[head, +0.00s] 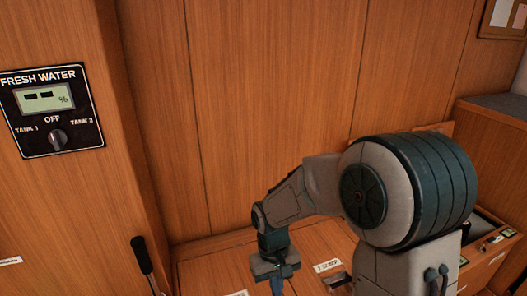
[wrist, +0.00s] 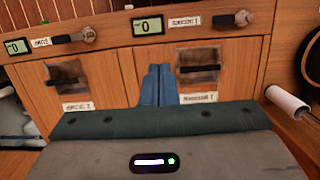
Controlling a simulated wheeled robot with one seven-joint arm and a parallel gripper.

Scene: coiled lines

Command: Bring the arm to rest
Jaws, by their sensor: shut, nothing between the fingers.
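My gripper (head: 277,283) hangs downward at the end of my bent arm, at the lower middle of the head view, in front of the wood panelling. In the wrist view its blue fingers (wrist: 157,85) are pressed together with nothing between them. They show in front of a wooden cabinet front (wrist: 118,72), apparently clear of it. My fingertips are cut off by the lower edge in the head view.
A fresh water panel (head: 51,111) with a knob is on the left wall. A black-handled lever (head: 142,256) stands below it. The wrist view shows small displays (wrist: 148,25), recessed dark latches (wrist: 197,66) and a white roll (wrist: 287,101). An open drawer (head: 490,247) is at right.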

